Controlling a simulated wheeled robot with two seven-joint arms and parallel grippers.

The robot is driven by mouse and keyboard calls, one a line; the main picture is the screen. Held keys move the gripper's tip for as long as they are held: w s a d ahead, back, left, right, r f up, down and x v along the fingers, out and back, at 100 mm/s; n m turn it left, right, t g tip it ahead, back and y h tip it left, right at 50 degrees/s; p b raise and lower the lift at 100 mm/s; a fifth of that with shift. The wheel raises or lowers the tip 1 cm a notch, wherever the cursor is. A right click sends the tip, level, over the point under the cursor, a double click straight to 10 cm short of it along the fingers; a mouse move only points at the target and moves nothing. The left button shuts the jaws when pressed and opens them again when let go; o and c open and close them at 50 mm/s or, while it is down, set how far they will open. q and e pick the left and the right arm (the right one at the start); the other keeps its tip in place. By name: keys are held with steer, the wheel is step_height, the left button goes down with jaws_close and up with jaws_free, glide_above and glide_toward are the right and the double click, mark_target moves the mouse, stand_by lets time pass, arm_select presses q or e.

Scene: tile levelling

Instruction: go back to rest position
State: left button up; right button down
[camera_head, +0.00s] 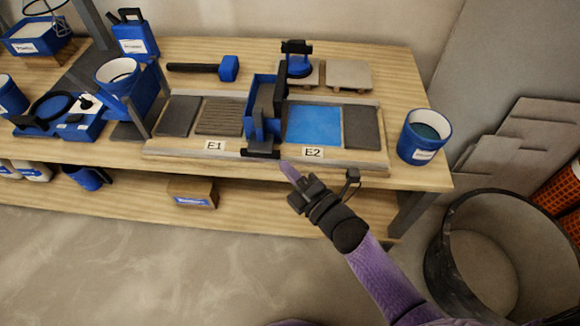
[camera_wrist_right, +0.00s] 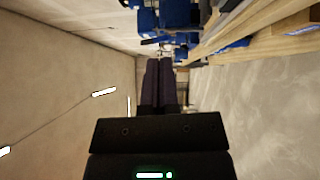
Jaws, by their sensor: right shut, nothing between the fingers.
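My right gripper (camera_head: 291,172) is in front of the bench's front edge, near the E2 label (camera_head: 313,152), with its arm coming in from the lower right. Its fingers are together and hold nothing. In the right wrist view the closed dark fingers (camera_wrist_right: 159,65) point along the bench side. The board has grey tiles at the left (camera_head: 180,116) and right (camera_head: 361,128), a ridged bed (camera_head: 220,117) at E1 and a blue patch (camera_head: 314,124) at E2. My left gripper is not in view.
The wooden bench (camera_head: 405,85) carries a blue mallet (camera_head: 228,68), a suction cup tool (camera_head: 298,65) and a blue bucket (camera_head: 423,137). A large dark bin (camera_head: 442,262) stands on the floor at right. Floor at the lower left is clear.

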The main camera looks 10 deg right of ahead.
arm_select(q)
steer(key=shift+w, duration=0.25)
arm_select(e)
steer(key=shift+s, duration=0.1)
steer(key=s+d+f+m+g+h+p, duration=0.2)
steer(key=s+d+f+m+g+h, duration=0.15)
steer(key=s+f+m, duration=0.4)
steer(key=s+d+f+m+g+h+p, duration=0.1)
steer(key=s+d+f+m+g+h, duration=0.3)
steer(key=s+f, duration=0.65)
arm_select(q)
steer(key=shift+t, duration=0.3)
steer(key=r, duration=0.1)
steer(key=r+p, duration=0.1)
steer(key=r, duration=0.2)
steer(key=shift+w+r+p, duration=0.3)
steer(key=shift+p, duration=0.05)
arm_select(e)
steer(key=s+d+f+m+g, duration=0.2)
steer(key=s+m+g, duration=0.1)
steer(key=s, duration=0.5)
steer(key=s+d+f+m+g+h, duration=0.1)
steer(key=s+d+f+m+g, duration=0.1)
steer(key=s, duration=0.7)
steer(key=s+d+f+m+g, duration=0.1)
steer(key=s+f+m+g, duration=0.2)
steer(key=s, duration=0.5)
steer(key=shift+s+d+f+m+g+h, duration=0.15)
steer(key=shift+d+f+m+g+h, duration=0.2)
steer(key=shift+m+g, duration=0.55)
